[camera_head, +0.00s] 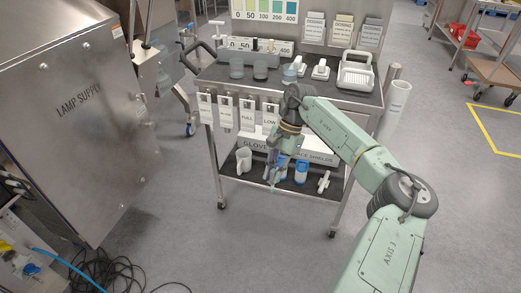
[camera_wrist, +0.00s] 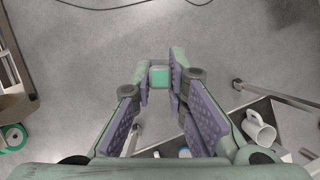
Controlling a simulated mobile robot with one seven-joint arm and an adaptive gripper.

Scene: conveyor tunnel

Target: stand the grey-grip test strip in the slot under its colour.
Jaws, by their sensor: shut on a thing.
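My gripper (camera_head: 273,178) hangs low in front of the cart, beside its lower shelf. In the wrist view my gripper (camera_wrist: 161,82) is shut on a small piece with a teal square face (camera_wrist: 160,76), seen end-on between the fingertips. I take it as the test strip; its grip colour cannot be made out. The slot block (camera_head: 285,47) stands at the back of the cart top, marked 0, 50 and 400, its middle partly hidden by small upright pieces. The colour chart (camera_head: 264,17) above it runs from pale yellow to teal, marked 0 to 400.
The lower shelf holds a mug (camera_head: 243,160) and bottles. The lamp supply cabinet (camera_head: 85,120) stands left; cables lie on the floor.

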